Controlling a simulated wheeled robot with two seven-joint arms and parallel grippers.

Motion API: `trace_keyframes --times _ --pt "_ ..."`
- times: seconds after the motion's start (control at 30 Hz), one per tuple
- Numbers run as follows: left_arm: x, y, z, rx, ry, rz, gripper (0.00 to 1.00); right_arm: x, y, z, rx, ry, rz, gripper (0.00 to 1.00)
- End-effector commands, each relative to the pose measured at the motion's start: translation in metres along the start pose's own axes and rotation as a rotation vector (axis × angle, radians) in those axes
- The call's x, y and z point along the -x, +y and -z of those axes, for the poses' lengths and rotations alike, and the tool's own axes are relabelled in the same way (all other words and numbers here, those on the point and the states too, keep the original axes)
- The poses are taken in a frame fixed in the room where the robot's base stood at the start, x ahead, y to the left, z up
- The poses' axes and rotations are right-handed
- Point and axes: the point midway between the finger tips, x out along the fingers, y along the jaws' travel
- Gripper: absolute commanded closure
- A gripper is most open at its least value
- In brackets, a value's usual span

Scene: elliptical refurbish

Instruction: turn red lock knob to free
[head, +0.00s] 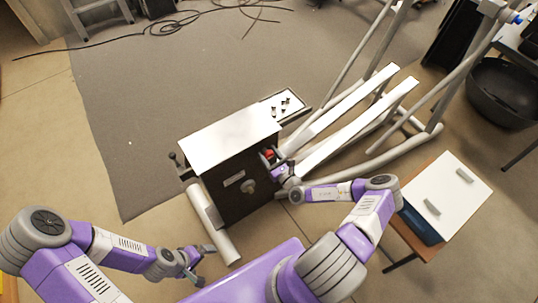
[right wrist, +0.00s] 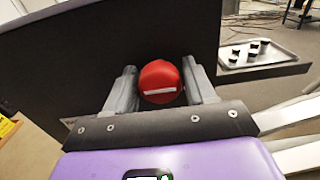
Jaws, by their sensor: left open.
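The red lock knob (right wrist: 161,82) is round with a white bar lying nearly level across its face. It sits on the dark side of the elliptical's housing, and in the head view it shows as a small red spot (head: 269,154). My right gripper (right wrist: 161,88) has one finger on each side of the knob, and both fingers appear to touch it. In the head view my right gripper (head: 277,165) is at the housing's right edge, partly blending with it. My left gripper (head: 193,262) is open and empty, low over the floor left of the housing.
A white panel (head: 230,137) tops the housing. A tray (head: 293,101) with several small dark parts is behind it. The elliptical's rails (head: 345,110) extend to the right. A small cabinet (head: 455,185) stands at right. The mat (head: 130,130) at left is mostly clear.

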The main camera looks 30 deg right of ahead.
Motion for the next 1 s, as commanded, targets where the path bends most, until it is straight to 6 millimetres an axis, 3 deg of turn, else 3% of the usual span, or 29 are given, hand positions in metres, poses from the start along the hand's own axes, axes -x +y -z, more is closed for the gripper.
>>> trace_keyframes --times 0.03,0.27,0.67,1.0 --pt "0.0 0.0 0.0 0.0 0.0 0.0 0.0 0.0 0.0 0.0 0.0 0.0 0.0 0.53" --pt "0.0 0.0 0.0 0.0 0.0 0.0 0.0 0.0 0.0 0.0 0.0 0.0 0.0 0.86" --pt "0.009 0.003 0.0 0.0 0.0 0.0 0.0 0.0 0.001 -0.002 -0.086 0.0 -0.002 0.86" --pt "0.028 0.011 -0.001 0.0 0.0 0.0 0.0 0.0 0.001 -0.003 -0.364 0.0 -0.002 0.86"
